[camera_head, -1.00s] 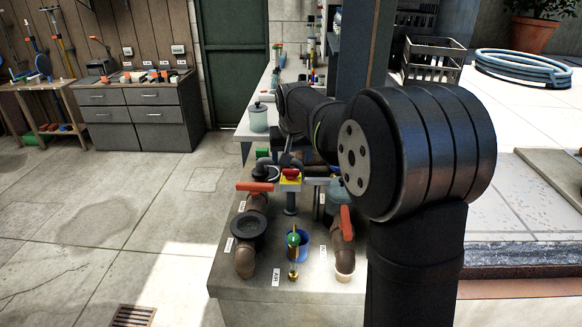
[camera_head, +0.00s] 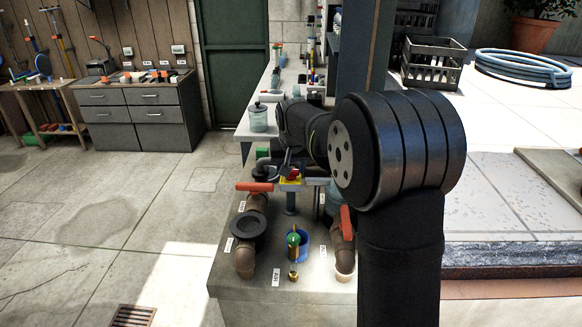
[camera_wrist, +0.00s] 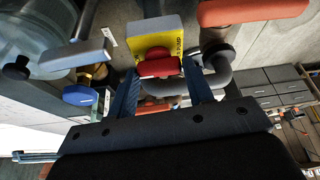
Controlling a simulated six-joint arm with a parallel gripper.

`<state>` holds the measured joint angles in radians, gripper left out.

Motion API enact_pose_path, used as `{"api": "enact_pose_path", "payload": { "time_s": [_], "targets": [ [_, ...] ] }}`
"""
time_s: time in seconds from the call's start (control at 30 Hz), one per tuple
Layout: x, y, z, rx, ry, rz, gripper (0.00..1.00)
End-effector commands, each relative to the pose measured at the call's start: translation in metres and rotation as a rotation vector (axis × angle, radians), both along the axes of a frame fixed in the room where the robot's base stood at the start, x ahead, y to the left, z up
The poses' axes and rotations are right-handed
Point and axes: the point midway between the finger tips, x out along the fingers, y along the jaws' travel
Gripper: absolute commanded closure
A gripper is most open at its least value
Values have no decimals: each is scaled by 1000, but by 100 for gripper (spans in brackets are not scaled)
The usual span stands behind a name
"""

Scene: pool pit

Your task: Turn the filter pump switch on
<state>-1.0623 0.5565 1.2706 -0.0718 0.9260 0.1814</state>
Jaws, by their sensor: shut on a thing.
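The filter pump switch is a yellow box (camera_wrist: 150,36) with dark lettering and a red knob (camera_wrist: 159,66) on its face. In the head view the yellow box (camera_head: 290,184) stands on a grey post among the pipes, its red knob (camera_head: 293,174) slanted. My gripper (camera_wrist: 160,72) is shut on the red knob, with one dark finger on each side of it in the wrist view. In the head view my gripper (camera_head: 288,163) is small and partly hidden against the switch. The lettering is only partly readable.
Brown pipes with orange valve handles (camera_head: 255,187) (camera_head: 347,223) stand left and right of the switch. A glass jar (camera_head: 258,118) stands behind. Open floor lies to the left.

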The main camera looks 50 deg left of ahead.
Motion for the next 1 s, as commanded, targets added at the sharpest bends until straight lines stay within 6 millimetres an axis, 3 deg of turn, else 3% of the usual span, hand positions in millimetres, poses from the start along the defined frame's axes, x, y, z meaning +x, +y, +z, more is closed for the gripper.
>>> {"api": "enact_pose_path", "payload": {
  "time_s": [0.33,0.63,0.67,0.77,1.0],
  "targets": [
    [-1,1,0,0,1,-133,77],
    [-1,1,0,0,2,-144,77],
    [-1,1,0,0,2,-144,53],
    [-1,1,0,0,2,-144,33],
    [-1,1,0,0,1,-143,33]
  ]
}}
